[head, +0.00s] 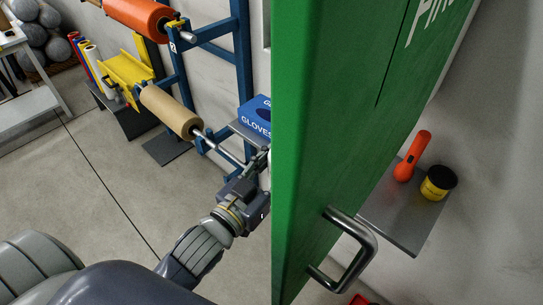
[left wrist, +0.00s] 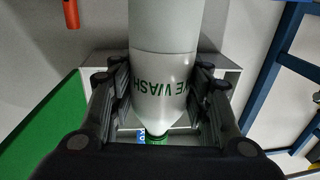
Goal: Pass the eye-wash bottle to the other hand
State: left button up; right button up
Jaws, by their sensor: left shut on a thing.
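The eye-wash bottle (left wrist: 165,60) is white with a grey upper section in the left wrist view. Its green lettering reads upside down, and its green tip (left wrist: 156,137) points to the bottom of that view. My left gripper (left wrist: 163,80) is shut on it, with a dark finger along each side. In the head view my left gripper (head: 258,168) is at the left edge of the green door, which hides nearly all of the bottle there. My right gripper is in neither view.
The green door (head: 340,120) with a metal handle (head: 368,243) stands close in front. Right of it, a grey shelf (head: 395,220) holds an orange flashlight (head: 412,158) and a yellow-black container (head: 438,183). A blue gloves box (head: 256,118) and blue rack (head: 212,80) stand behind my left gripper.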

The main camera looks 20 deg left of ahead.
pick_arm(q)
jog(key=d+r+m+g+h, duration=0.1)
jog(key=d+m+g+h, duration=0.8)
jog(key=d+h, duration=0.3)
jog(key=shift+d+r+m, duration=0.35)
jog(key=shift+d+m, duration=0.15)
jog(key=shift+d, duration=0.2)
jog(key=shift+m+g, duration=0.3)
jog(key=shift+g, duration=0.2)
jog(key=shift+s+a+m+g+h, duration=0.15)
jog(key=shift+a+m+g+h, duration=0.35)
jog(key=shift+g, duration=0.55)
jog(key=shift+s+a+m+g+h, duration=0.2)
jog(key=shift+a+m+g, duration=0.25)
jog(key=shift+m+g, duration=0.55)
jog(key=shift+s+a+m+g+h, duration=0.15)
jog(key=shift+a+m+g+h, duration=0.3)
jog(key=shift+g, duration=0.7)
